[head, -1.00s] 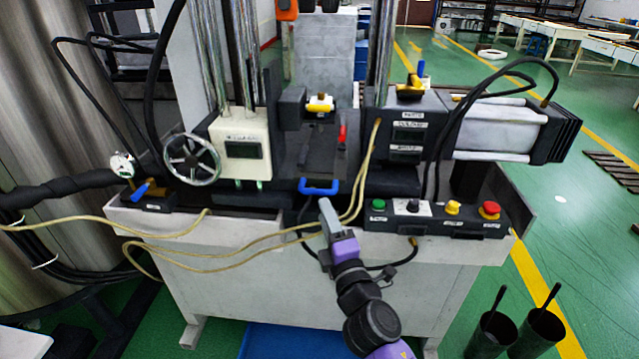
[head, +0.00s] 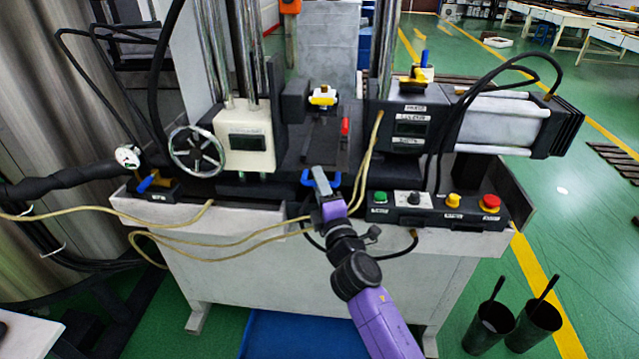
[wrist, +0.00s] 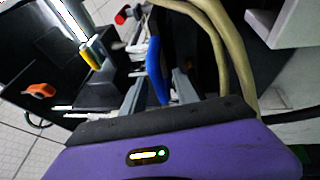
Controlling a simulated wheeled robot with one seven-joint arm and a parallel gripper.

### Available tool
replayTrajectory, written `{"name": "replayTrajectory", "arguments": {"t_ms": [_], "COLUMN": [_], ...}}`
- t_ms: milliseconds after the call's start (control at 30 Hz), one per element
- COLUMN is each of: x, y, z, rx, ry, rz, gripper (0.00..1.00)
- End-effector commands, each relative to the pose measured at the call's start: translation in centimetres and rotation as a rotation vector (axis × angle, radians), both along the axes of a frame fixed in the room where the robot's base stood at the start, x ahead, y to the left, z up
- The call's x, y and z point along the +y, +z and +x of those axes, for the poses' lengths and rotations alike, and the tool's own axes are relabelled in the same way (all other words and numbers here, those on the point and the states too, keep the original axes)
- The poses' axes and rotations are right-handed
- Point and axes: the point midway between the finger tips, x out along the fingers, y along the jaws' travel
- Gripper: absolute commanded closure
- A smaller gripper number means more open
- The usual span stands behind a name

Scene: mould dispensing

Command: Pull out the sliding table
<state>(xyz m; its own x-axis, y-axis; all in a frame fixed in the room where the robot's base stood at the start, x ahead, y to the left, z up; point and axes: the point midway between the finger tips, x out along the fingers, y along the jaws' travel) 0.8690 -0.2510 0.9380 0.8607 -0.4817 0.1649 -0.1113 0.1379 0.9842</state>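The sliding table (head: 322,150) is a dark plate in the middle of the machine, with a blue handle (head: 306,178) on its front edge. My gripper (head: 320,176) is at this handle and covers its middle in the head view. In the wrist view the blue handle (wrist: 154,66) runs down between the two grey fingers of my gripper (wrist: 158,92). The fingers stand apart with gaps beside the handle, so they look open around it. Whether either finger touches it is hard to tell.
Yellowish hoses (head: 364,165) hang close to the right of the handle and also show in the wrist view (wrist: 222,45). A button panel (head: 435,209) lies to the right, a handwheel (head: 195,152) to the left. The space in front of the machine is open.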

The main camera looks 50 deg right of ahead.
Motion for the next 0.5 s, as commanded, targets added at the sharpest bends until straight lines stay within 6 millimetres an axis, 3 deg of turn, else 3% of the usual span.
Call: {"name": "replayTrajectory", "arguments": {"t_ms": [33, 167, 200, 500], "x": [0.0, 0.01, 0.01, 0.01], "y": [0.0, 0.0, 0.0, -0.03], "z": [-0.01, -0.02, -0.03, -0.04], "rx": [0.0, 0.0, 0.0, 0.0], "ry": [0.0, 0.0, 0.0, 0.0], "rz": [0.0, 0.0, 0.0, 0.0], "gripper": [0.72, 0.97, 1.0, 1.0]}}
